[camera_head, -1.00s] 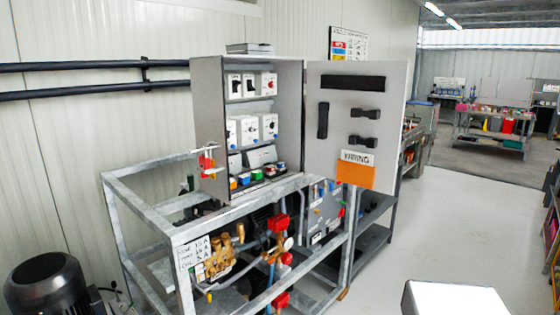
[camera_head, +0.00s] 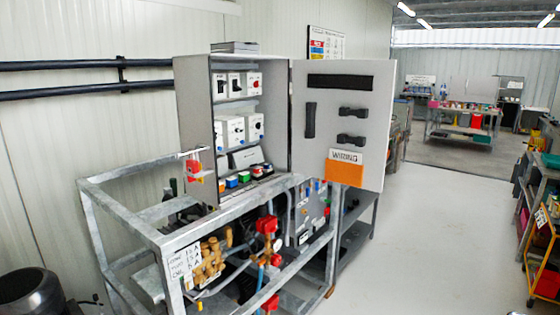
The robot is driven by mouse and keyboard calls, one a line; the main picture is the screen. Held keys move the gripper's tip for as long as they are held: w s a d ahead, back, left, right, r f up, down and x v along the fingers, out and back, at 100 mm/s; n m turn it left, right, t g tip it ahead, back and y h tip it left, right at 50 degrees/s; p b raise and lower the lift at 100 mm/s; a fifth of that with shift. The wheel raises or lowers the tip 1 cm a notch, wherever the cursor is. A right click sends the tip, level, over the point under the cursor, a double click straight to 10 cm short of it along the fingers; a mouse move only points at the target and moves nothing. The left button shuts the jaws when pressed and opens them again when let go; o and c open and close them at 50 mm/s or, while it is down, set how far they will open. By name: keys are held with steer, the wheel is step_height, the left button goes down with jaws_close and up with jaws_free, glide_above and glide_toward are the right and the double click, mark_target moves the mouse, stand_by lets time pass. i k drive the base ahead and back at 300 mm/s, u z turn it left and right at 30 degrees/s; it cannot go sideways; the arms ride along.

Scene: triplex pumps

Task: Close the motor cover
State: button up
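A grey electrical cabinet (camera_head: 194,115) stands on a galvanized frame, with switches and coloured buttons inside. Its hinged door (camera_head: 375,110) stands wide open to the right, with black handles or latches and an orange and white label marked "WIRING" on its inner face. I see no part labelled as a motor cover, and I cannot tell if this door is it. A dark motor (camera_head: 30,292) is partly cut off at the lower left. My gripper is not in view.
The galvanized frame (camera_head: 140,222) holds brass pump parts (camera_head: 210,262) and red valves (camera_head: 267,225). Open floor (camera_head: 440,240) lies right of the cabinet door. Shelving with bins (camera_head: 543,250) stands at the right edge, and a workbench (camera_head: 465,125) is at the back.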

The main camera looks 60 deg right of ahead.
mark_target(243, 163)
steer(key=z, duration=0.8)
steer(key=k, duration=0.95)
steer(key=i, duration=0.8)
steer(key=u, duration=0.05)
